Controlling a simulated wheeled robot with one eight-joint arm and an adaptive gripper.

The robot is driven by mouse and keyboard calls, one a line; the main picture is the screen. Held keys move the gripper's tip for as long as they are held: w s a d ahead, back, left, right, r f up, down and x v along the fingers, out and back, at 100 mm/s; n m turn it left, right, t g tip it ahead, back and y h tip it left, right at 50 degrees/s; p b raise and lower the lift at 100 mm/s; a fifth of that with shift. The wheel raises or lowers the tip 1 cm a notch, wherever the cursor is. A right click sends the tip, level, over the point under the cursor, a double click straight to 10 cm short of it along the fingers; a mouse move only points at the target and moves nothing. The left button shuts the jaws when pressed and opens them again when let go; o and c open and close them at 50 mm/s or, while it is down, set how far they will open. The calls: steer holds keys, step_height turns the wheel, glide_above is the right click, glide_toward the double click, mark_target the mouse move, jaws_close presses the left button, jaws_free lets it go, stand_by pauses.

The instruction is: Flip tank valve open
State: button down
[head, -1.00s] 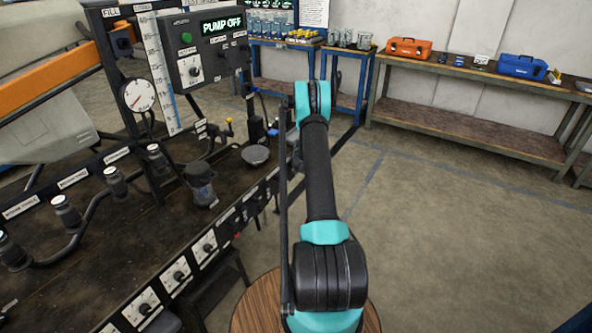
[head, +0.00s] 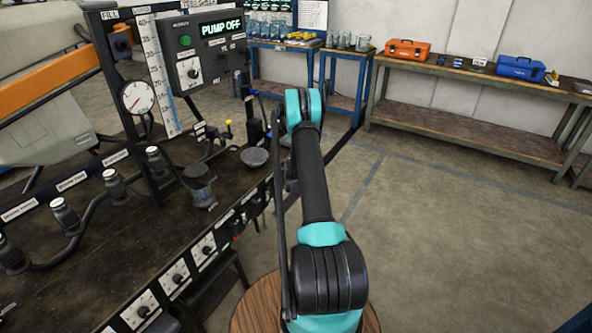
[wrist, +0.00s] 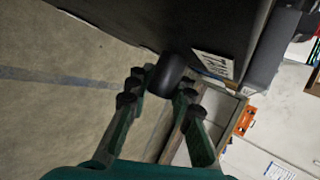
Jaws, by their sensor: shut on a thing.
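In the wrist view, my gripper (wrist: 160,90) has its green, black-tipped fingers shut on a short black rounded handle (wrist: 171,70). The handle juts from beside a dark panel edge, next to a white label (wrist: 213,64) whose visible letters seem to begin "TAN". I take it to be the tank valve handle; how far it is turned cannot be told. In the head view, my gripper and the handle are hidden behind my arm, by the bench's far right end.
A dark bench (head: 110,262) with bottles, hoses and front-edge knobs fills the left. A control box (head: 207,52) reads "PUMP OFF", beside a round gauge (head: 138,97). A shelf bench (head: 460,147) holds an orange toolbox (head: 408,50) and a blue toolbox (head: 521,68). The floor at right is clear.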

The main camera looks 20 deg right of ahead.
steer(key=c, duration=1.6)
jaws_free()
steer(key=v, duration=1.2)
steer(key=shift+c, duration=0.7)
